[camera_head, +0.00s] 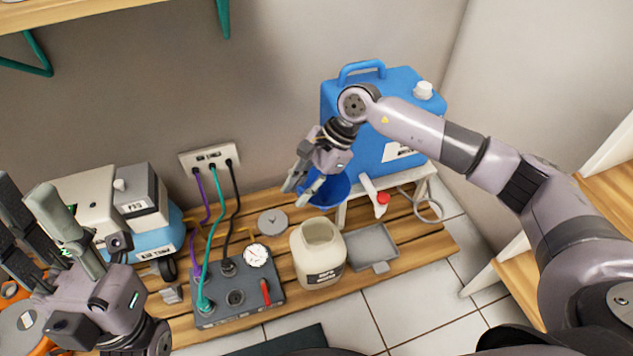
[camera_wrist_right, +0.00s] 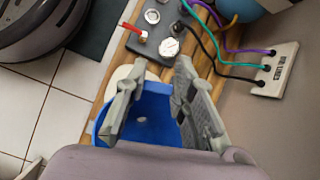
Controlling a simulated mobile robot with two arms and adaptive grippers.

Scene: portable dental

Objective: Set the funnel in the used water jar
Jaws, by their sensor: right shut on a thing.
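The funnel (camera_head: 335,191) is blue, and my right gripper (camera_head: 303,188) is shut on its rim. It also fills the space between the fingers in the right wrist view (camera_wrist_right: 152,115). The used water jar (camera_head: 318,262) is cream with a dark label and stands upright and uncovered on the slatted bench. The funnel is behind the jar's mouth in the head view, apart from it. Part of the jar's pale rim (camera_wrist_right: 118,78) shows beyond the funnel in the wrist view. My left gripper (camera_head: 40,215) is open and empty at the left.
A grey control box (camera_head: 238,298) with a gauge and cables is left of the jar. A grey tray (camera_head: 372,246) is at its right, a grey disc (camera_head: 272,222) behind it. A blue canister (camera_head: 385,110) stands on a white stand (camera_head: 412,180) at the back right.

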